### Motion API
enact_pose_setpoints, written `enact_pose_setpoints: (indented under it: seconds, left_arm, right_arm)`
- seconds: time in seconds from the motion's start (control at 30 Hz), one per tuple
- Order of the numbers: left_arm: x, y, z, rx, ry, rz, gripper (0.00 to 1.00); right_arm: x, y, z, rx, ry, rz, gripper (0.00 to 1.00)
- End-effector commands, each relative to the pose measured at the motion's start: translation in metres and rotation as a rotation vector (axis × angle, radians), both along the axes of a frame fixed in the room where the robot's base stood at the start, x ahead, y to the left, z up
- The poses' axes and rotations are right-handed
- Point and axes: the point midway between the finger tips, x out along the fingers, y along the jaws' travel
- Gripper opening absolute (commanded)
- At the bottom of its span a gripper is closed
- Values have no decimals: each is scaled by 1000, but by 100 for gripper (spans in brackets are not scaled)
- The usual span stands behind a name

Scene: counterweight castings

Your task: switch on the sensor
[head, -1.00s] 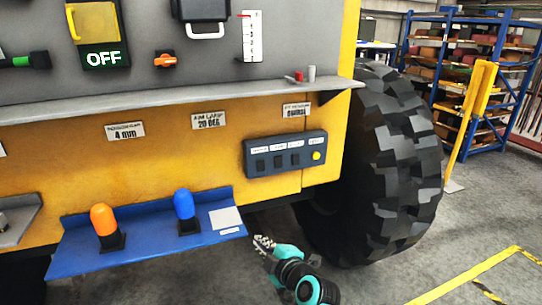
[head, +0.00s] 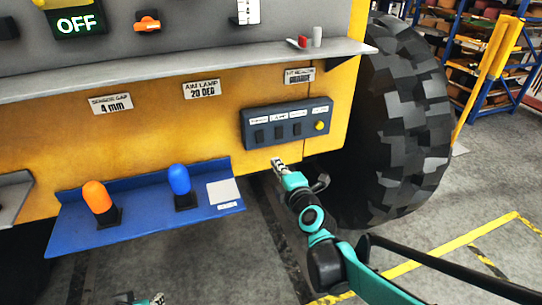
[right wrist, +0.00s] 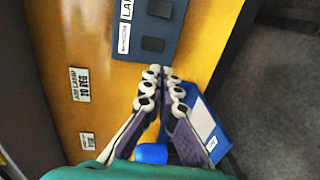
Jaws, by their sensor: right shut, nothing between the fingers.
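A dark grey switch box (head: 258,116) is mounted on the yellow machine side. It has several dark rocker switches (head: 277,132) under small white labels, and a yellow round button (head: 320,126) at its right end. The labels are too small to read in the head view; the right wrist view shows the box (right wrist: 136,45) with a label partly reading "LA". My right gripper (head: 277,162) is just below the box, shut and empty, its fingertips (right wrist: 165,74) together near the box's edge. My left gripper (head: 155,299) barely shows at the bottom edge, its jaws unclear.
A blue shelf (head: 140,222) with an orange lamp (head: 97,196) and a blue lamp (head: 179,180) juts out below left. A grey ledge (head: 200,69) runs above the box. A large tyre (head: 405,120) stands to the right. An "OFF" display (head: 76,22) is upper left.

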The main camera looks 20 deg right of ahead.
Motion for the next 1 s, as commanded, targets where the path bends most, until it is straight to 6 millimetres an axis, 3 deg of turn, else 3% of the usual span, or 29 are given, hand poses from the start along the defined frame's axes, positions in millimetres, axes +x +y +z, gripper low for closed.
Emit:
enact_pose_setpoints:
  seconds: [0.4, 0.6, 1.0]
  left_arm:
    - [0, 0, -19, 0, 0, 0, 40]
    - [0, 0, -25, 0, 0, 0, 40]
    - [0, 0, -27, 0, 0, 0, 40]
  right_arm:
    - [85, 3, -12, 2, 0, 1, 0]
    - [115, 4, -16, 2, 0, 1, 0]
    - [129, 5, -16, 2, 0, 1, 0]
